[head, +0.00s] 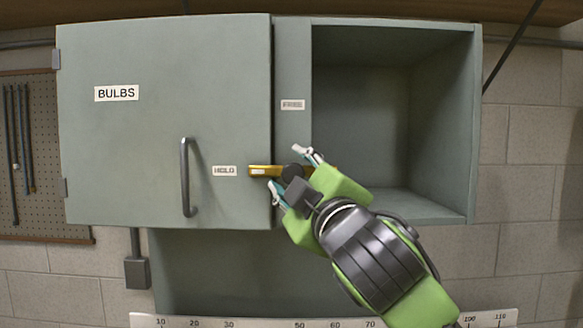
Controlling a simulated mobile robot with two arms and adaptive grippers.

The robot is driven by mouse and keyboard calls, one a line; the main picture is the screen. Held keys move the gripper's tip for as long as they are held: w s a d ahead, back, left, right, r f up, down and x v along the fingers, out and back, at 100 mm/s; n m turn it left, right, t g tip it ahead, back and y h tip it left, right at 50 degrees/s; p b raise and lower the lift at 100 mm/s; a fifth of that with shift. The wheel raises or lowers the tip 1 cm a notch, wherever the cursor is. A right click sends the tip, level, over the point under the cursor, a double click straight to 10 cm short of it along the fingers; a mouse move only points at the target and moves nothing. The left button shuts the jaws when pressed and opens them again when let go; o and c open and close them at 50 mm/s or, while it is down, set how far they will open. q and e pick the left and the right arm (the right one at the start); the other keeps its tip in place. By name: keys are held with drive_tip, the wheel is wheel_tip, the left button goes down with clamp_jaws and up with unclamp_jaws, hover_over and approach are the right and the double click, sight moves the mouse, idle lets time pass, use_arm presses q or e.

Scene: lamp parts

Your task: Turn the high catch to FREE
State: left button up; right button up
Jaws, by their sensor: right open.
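The high catch (262,171) is a small yellow bar lying level across the edge of the cabinet door (150,130). Its free end points left at the HELD label (224,171). The FREE label (292,104) is on the upright strip above the catch's right end. My right gripper (291,170) is open, reaching in from the lower right. One fingertip shows above the catch and the other below it. I cannot tell whether either touches it. Part of the catch's right end is hidden by the gripper. My left gripper is not in view.
The door is shut, with a BULBS label (116,93) and a dark upright handle (185,178) left of the catch. An open, empty compartment (365,110) is to the right. A numbered scale strip (250,322) runs along the bottom. A pegboard (45,130) hangs at left.

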drive_tip(key=shift+c, duration=0.4)
drive_tip(key=shift+s+d, duration=0.1)
clamp_jaws()
